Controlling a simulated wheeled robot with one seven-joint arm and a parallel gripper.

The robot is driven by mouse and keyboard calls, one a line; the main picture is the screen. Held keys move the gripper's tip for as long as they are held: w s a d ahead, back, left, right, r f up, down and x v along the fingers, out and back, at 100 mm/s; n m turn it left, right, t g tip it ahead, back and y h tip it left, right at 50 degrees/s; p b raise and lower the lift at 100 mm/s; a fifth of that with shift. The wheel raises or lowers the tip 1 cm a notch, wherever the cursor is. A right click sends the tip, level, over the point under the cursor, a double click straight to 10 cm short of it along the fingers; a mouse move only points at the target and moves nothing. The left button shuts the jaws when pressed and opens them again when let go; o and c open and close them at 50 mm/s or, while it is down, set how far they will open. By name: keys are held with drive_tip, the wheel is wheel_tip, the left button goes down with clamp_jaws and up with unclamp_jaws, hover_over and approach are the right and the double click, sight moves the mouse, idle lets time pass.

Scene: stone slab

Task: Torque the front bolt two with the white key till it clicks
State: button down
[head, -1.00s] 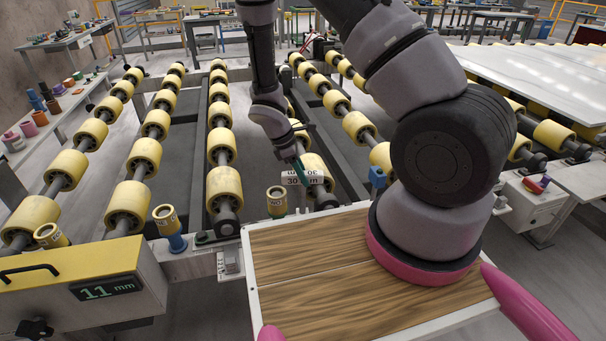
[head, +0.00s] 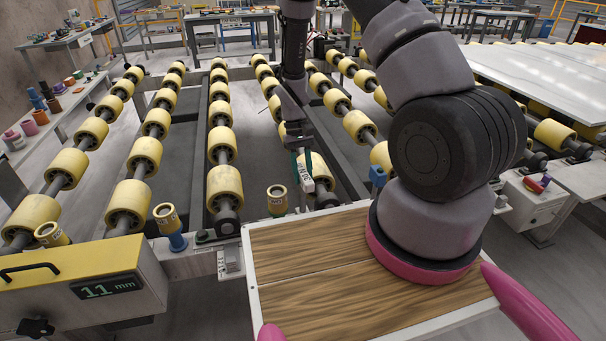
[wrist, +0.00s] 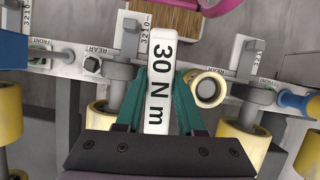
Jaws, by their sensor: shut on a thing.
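The white key (wrist: 160,80), marked 30 N m, is in my gripper (wrist: 160,108), whose green fingers are shut on it. In the head view the white key (head: 305,178) hangs by the near rail, under my gripper (head: 303,160). I cannot tell which bolt is front bolt two, nor whether the key touches one.
A yellow ring-like roller (head: 277,200) stands left of the key. Several yellow conveyor rollers (head: 224,187) flank the arm. A wood-topped platform (head: 300,250) lies in front, and a gauge box (head: 90,285) reads 11 mm at left. A white slab (head: 520,75) lies at right.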

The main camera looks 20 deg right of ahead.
drive_tip(key=shift+r, duration=1.7)
drive_tip(key=shift+r, duration=2.5)
